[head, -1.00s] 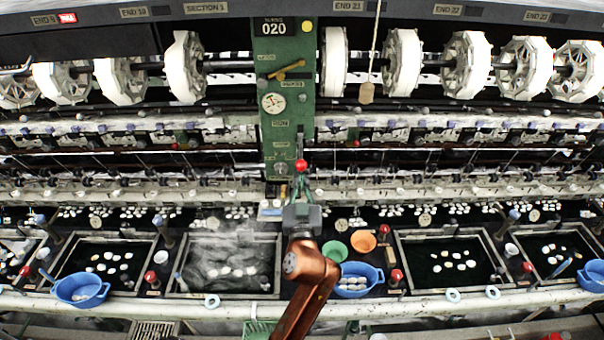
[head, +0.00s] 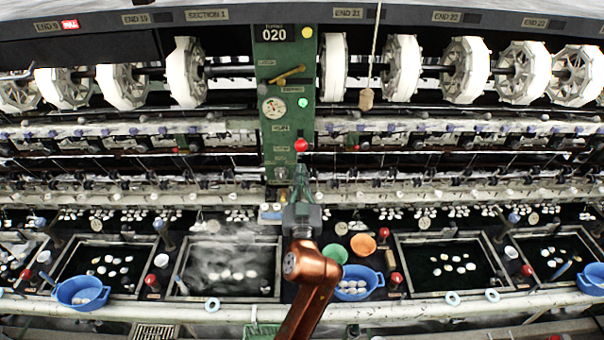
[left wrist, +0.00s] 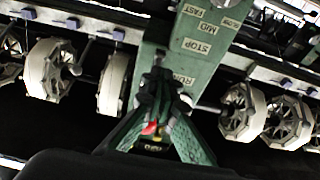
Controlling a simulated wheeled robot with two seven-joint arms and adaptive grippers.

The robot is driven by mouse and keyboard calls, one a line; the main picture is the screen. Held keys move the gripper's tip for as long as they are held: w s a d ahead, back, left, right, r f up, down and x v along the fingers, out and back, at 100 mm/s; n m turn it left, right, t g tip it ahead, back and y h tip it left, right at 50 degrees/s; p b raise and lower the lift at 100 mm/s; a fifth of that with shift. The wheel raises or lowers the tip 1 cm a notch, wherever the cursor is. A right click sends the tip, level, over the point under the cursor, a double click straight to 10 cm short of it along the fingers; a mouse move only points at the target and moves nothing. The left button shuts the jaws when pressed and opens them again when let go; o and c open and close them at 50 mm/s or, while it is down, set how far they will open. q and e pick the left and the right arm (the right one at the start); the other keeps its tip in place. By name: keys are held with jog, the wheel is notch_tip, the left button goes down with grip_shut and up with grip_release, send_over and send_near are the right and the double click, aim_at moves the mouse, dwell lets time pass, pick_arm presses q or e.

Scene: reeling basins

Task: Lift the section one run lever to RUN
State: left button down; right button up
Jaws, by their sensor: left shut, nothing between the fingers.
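The run lever's red ball knob (head: 301,145) stands out from the front of the green section post (head: 270,150) in the head view. My left gripper (head: 300,176) is shut and empty just below the knob, in front of the post. I cannot tell whether its tips touch the lever. In the left wrist view the shut left gripper (left wrist: 160,78) lies over the post face, close to the RUN label (left wrist: 184,80). The STOP label (left wrist: 198,46) shows beside it. A red patch shows between the finger links, partly hidden. My right gripper is not in view.
A round gauge (head: 274,108) and a lit green lamp (head: 303,103) are on the post. White reels (head: 184,72) flank it. A cord with a wooden handle (head: 367,98) hangs to its right. Below are basins, a blue basket (head: 352,283), and green and orange bowls (head: 363,244).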

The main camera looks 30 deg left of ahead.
pick_arm(q)
jog(key=shift+s+d+f, duration=0.1)
jog(key=shift+f, duration=0.25)
